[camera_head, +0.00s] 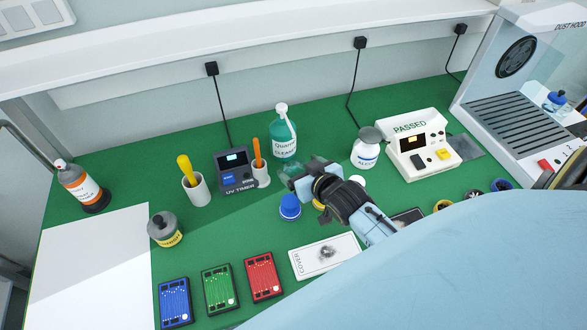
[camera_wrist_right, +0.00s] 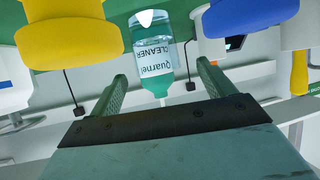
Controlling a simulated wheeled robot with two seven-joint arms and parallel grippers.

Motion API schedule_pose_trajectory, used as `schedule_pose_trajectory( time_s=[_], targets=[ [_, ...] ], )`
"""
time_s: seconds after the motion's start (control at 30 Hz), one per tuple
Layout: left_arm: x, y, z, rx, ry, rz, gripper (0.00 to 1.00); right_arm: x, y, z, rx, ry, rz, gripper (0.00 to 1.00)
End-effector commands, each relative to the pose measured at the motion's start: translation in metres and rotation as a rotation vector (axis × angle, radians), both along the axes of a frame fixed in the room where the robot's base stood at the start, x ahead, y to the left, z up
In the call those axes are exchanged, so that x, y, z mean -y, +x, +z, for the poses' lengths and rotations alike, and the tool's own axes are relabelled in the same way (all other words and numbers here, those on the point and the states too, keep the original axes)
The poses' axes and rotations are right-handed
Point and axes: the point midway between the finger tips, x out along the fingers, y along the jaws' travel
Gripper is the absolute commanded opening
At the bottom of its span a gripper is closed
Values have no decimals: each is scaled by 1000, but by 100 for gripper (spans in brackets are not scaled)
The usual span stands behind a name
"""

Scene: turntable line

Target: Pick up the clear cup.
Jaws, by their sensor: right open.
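My right gripper (camera_head: 296,180) reaches in over the middle of the green bench, among the small jars. It also shows in the right wrist view (camera_wrist_right: 160,72), where its two green fingers stand apart with nothing held between them. A faint see-through shape (camera_head: 287,169) sits just beyond the fingers in the head view. It looks like the clear cup, but its outline blends into the green bench and I cannot tell whether the fingers touch it. I cannot make out the cup for certain in the upside-down wrist view. My left gripper is not in view.
The cleaner bottle (camera_head: 283,135) stands behind the right gripper. A blue-lidded jar (camera_head: 290,208) is close in front, and the UV timer (camera_head: 235,172) is to the left. The alcohol bottle (camera_head: 366,148) and PASSED device (camera_head: 418,142) stand to the right.

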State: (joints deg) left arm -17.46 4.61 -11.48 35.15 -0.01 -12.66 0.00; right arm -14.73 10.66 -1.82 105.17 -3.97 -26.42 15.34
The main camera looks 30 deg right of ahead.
Motion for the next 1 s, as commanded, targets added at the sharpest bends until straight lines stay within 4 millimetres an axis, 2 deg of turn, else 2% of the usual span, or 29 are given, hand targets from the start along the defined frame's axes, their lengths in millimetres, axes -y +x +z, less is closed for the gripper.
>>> schedule_pose_trajectory(
  time_s=[0.2,0.43,0.73,0.77,1.0],
  targets=[
    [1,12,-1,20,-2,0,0,3,16,-13,-1,-1,0,82],
    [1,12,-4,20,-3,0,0,5,40,-28,0,0,1,82],
    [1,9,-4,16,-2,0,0,5,44,-30,-1,0,1,82],
    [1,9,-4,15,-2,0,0,5,44,-30,-1,0,1,80],
    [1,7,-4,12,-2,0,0,5,44,-30,-1,0,1,49]
  ],
)
